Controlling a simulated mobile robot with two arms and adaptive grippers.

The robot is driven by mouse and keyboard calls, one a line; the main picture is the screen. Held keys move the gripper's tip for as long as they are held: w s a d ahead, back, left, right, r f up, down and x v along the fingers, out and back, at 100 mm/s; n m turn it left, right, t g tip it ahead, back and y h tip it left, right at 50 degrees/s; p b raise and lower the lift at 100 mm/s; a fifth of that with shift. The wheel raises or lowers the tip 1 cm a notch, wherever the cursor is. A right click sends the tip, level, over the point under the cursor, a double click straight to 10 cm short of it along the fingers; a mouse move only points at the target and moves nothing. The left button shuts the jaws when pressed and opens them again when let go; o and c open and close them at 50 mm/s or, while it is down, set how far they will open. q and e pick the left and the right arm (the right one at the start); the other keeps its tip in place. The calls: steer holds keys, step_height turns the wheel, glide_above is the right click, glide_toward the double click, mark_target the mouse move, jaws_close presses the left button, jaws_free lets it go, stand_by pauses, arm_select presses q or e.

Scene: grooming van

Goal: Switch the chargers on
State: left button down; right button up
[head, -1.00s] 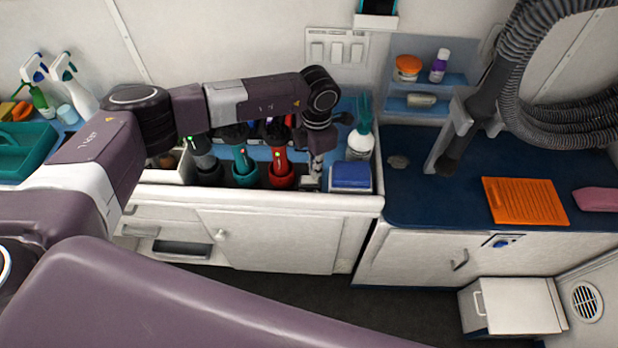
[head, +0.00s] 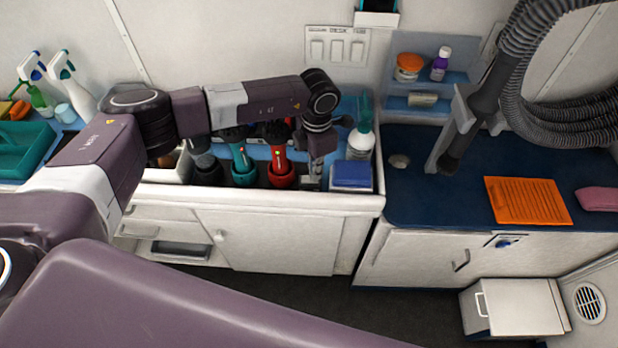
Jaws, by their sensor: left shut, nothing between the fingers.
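Three clippers stand upright in charger cups in the counter's recessed tray: a dark grey one (head: 205,165), a teal one (head: 243,163) and a red one (head: 280,168). Small coloured dots show on the teal and red ones; I cannot tell whether they are lit. My left gripper (head: 316,178) points down just right of the red clipper, shut and empty. A small pale piece (head: 308,184) lies by its fingertips; whether they touch is unclear. A white panel with three switches (head: 337,47) is on the wall behind. My right gripper is not in view.
The tray's white front edge (head: 260,201) runs before the chargers. The blue counter (head: 430,205) at right has free room beside an orange mat (head: 527,201).

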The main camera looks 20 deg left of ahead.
arm_select(q)
steer(key=shift+f+b, duration=0.4)
steer(key=shift+f, duration=0.1)
steer(key=shift+r, duration=0.15)
steer(key=shift+r+p, duration=0.7)
steer(key=shift+r, duration=0.25)
steer(key=shift+r+p, duration=1.25)
steer(key=shift+r, duration=1.25)
